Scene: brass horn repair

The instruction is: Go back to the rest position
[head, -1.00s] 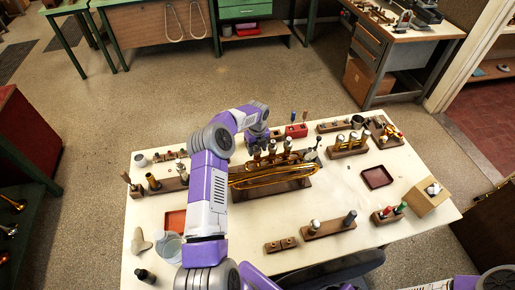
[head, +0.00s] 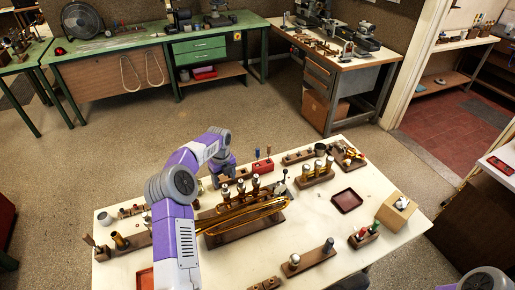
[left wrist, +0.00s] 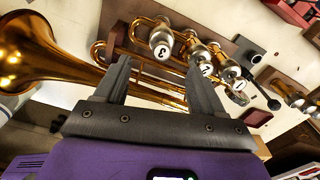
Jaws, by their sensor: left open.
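The brass horn (head: 265,213) lies on a wooden stand (head: 225,236) on the white table, with its valves upright. In the left wrist view its bell (left wrist: 35,55) is at the upper left, and its numbered valve caps (left wrist: 163,42) are beyond the fingers. My left gripper (left wrist: 158,72) is open with nothing between its fingers. In the head view my left gripper (head: 222,175) is behind the horn, left of its valves; its fingers are hard to make out there. My right gripper is out of view; only a piece of my right arm shows at the lower right.
The white table (head: 325,225) holds wooden blocks with valve parts, a dark red tray (head: 347,200), a red box (head: 262,166) and a wooden box (head: 396,212). A green bench (head: 150,45) and a grey workbench (head: 335,60) stand behind. The floor between is clear.

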